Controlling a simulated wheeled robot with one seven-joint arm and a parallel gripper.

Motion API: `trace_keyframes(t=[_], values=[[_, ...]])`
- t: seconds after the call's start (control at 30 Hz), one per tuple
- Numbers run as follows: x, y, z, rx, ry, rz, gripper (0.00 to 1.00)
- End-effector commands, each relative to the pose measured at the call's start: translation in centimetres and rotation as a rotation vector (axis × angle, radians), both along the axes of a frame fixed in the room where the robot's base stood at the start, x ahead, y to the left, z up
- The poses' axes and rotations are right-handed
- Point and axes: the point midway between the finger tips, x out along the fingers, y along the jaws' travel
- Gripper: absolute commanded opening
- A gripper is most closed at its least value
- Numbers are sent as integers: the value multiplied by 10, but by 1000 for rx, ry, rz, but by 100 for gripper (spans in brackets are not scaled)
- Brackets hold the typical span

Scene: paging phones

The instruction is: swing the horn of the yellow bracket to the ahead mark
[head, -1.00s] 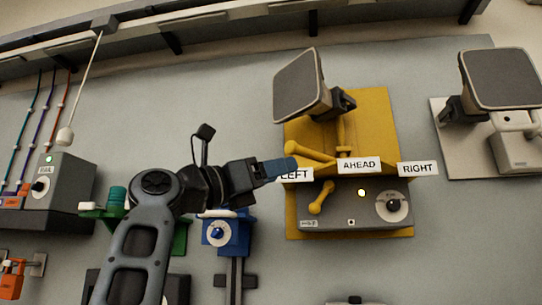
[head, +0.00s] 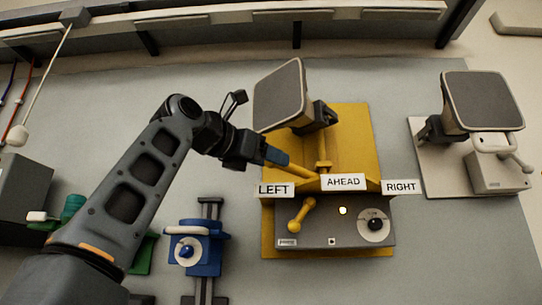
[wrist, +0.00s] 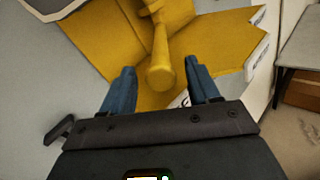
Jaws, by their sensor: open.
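The yellow bracket (head: 350,130) is on the panel, with its square dark-faced horn (head: 280,95) turned toward the left. A yellow handle (head: 302,171) slants from the bracket toward the LEFT sign (head: 273,190). The AHEAD sign (head: 343,182) is at the middle of the bracket's front edge and the RIGHT sign (head: 401,187) at its right. My gripper (head: 277,156) is at the handle's outer end. In the wrist view my blue fingers (wrist: 160,76) are apart, one on each side of the handle's round end (wrist: 161,74). Contact cannot be told.
Below the bracket is a grey box (head: 325,239) with a second yellow lever (head: 302,214), a lit lamp and a dial. A pale bracket with another horn (head: 483,101) stands to the right. A blue device (head: 197,250) is at lower left. Bare panel lies between the brackets.

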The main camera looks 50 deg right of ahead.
Motion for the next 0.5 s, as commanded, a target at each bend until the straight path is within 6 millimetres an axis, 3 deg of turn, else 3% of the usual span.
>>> trace_keyframes(t=[0.2, 0.43, 0.5], values=[[-1, -14, 0, -2, 0, -1, 61], [-1, -15, 0, -2, 0, -1, 61], [-1, -15, 0, -2, 0, -1, 56]])
